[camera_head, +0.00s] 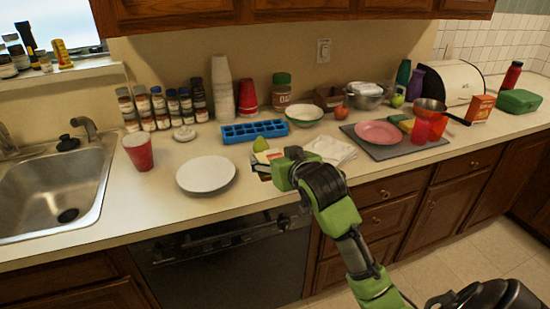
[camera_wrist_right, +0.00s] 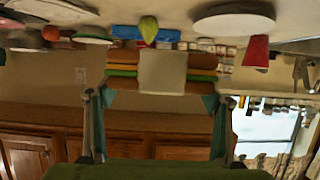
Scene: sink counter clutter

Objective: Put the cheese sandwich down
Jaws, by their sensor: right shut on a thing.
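The cheese sandwich (camera_wrist_right: 124,72), with brown bread and green, yellow and red layers, is between the fingers of my right gripper (camera_wrist_right: 160,98) in the right wrist view. A pale square covers the middle of its near side. In the head view my right gripper (camera_head: 284,172) is over the front part of the counter, right of the white plate (camera_head: 206,173). The gripper mostly hides the sandwich there, and I cannot tell its height above the counter. My left gripper is not in view.
A blue ice tray (camera_head: 255,132) and a green pear-like fruit (camera_head: 261,145) are behind the gripper. White napkins (camera_head: 331,150) and a grey board with a pink plate (camera_head: 380,132) are to the right. A red cup (camera_head: 139,155) stands left.

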